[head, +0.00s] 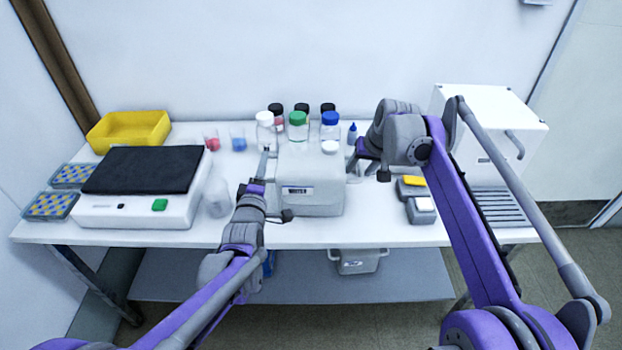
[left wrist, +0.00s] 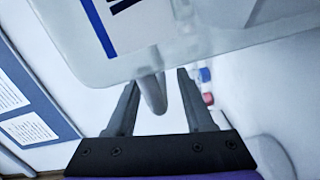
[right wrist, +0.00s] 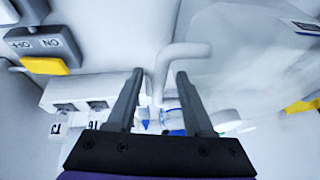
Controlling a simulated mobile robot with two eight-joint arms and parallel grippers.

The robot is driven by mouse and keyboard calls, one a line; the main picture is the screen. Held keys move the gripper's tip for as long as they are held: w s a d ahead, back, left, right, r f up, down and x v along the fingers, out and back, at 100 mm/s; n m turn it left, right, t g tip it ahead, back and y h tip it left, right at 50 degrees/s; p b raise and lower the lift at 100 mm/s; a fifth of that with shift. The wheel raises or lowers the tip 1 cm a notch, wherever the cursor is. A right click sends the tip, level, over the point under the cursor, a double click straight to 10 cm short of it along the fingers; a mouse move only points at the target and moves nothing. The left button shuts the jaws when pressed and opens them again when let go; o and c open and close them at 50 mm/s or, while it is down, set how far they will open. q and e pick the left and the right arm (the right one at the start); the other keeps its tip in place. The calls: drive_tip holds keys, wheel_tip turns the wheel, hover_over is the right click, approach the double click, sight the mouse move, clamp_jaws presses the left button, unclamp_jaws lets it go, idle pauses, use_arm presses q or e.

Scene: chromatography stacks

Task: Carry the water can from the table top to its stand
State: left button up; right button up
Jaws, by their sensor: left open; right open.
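The water can (head: 312,165), a pale box-shaped can with a front label, stands on the table top at the middle. My left gripper (head: 266,158) is open at its left side. In the left wrist view the can's wall (left wrist: 200,40) fills the top, and a grey handle (left wrist: 152,95) lies between the spread fingers (left wrist: 158,75). My right gripper (head: 368,168) is open at the can's right side. In the right wrist view a pale bent handle (right wrist: 168,65) lies between the fingers (right wrist: 160,75). I cannot tell if fingers touch either handle. I cannot identify the stand for certain.
Capped bottles (head: 298,125) stand close behind the can. A balance-like device with a black top (head: 143,170) and a yellow tray (head: 130,128) are left. A bin (head: 357,262) sits below.

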use_arm(q)
drive_tip(key=shift+w, duration=0.1)
use_arm(e)
drive_tip(key=shift+f, duration=0.15)
drive_tip(key=shift+c, duration=0.2)
use_arm(q)
clamp_jaws()
use_arm(e)
clamp_jaws()
idle(0.8)
